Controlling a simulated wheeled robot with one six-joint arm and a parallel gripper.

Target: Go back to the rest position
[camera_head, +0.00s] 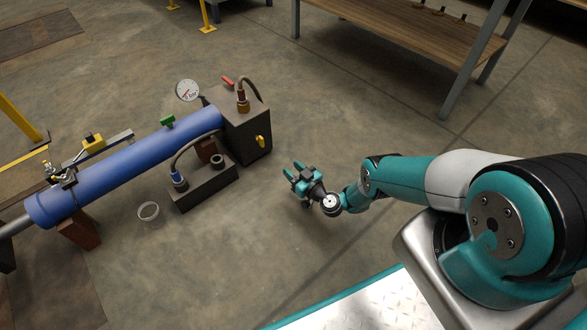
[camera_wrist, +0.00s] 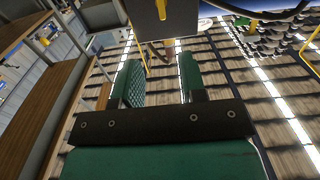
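My gripper (camera_head: 293,170) is in the middle of the head view, at the end of my teal and grey arm, which reaches in from the right. Its two green fingers point towards the dark box (camera_head: 243,124) and stop short of it. In the wrist view the fingers of my gripper (camera_wrist: 158,62) stand apart with nothing seen between them. The gripper is open and empty. A dark box-like shape (camera_wrist: 163,22) hangs at the top of the wrist view, beyond the fingertips.
A blue cylinder (camera_head: 130,168) on supports lies left, with a gauge (camera_head: 187,90) behind it. A wooden-topped table (camera_head: 410,28) is at the back. Bare floor surrounds my gripper.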

